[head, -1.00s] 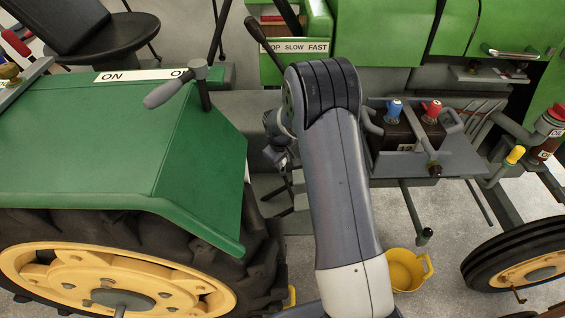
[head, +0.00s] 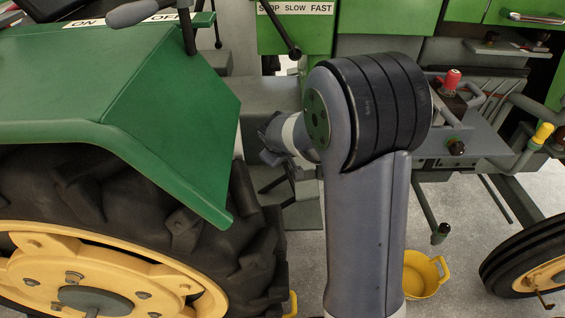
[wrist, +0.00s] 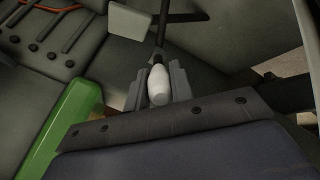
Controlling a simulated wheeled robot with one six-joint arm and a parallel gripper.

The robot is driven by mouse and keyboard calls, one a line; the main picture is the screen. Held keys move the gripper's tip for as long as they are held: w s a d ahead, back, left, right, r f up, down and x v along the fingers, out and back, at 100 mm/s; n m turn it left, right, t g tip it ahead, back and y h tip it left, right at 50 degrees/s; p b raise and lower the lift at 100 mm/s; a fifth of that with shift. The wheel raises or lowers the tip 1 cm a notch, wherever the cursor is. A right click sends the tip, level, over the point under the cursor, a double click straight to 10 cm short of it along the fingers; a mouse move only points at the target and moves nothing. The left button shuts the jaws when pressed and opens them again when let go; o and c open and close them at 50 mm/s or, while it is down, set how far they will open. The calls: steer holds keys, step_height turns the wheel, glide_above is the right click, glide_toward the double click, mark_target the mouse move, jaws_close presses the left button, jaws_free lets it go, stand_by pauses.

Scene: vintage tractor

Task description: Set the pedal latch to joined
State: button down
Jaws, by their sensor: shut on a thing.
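My gripper (wrist: 159,72) is low in the gap beside the green fender, its two grey fingers shut on a pale oval knob (wrist: 158,88). The knob is at the end of a dark rod that runs up and away in the wrist view. It may be the pedal latch handle, but no label shows. In the head view my gripper (head: 268,152) is seen from behind, partly hidden by my arm, and the knob cannot be made out. Dark pedal-like parts (head: 275,185) show just below it; their joined or separate state cannot be told.
The green fender (head: 165,120) and big rear tyre (head: 240,235) stand close left of my arm. A grey plate with a red knob (head: 452,80) is at right. A yellow bucket (head: 423,277) is on the floor. A throttle lever (head: 280,30) hangs above.

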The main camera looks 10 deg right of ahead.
steer(key=shift+s+f+t+b, duration=0.4)
steer(key=shift+f+b, duration=0.35)
steer(key=shift+b, duration=1.6)
steer(key=shift+a+b, duration=0.1)
steer(key=shift+b, duration=0.25)
steer(key=shift+s+t+b, duration=0.2)
steer(key=shift+t+b, duration=0.1)
steer(key=shift+b, duration=0.5)
steer(key=c, duration=1.2)
jaws_free()
steer(key=shift+r, duration=0.1)
steer(key=shift+c, duration=0.2)
steer(key=shift+r, duration=0.1)
steer(key=p+v, duration=0.2)
steer(key=v, duration=0.8)
steer(key=shift+s+a, duration=0.2)
steer(key=shift+s, duration=0.1)
steer(key=shift+r, duration=0.15)
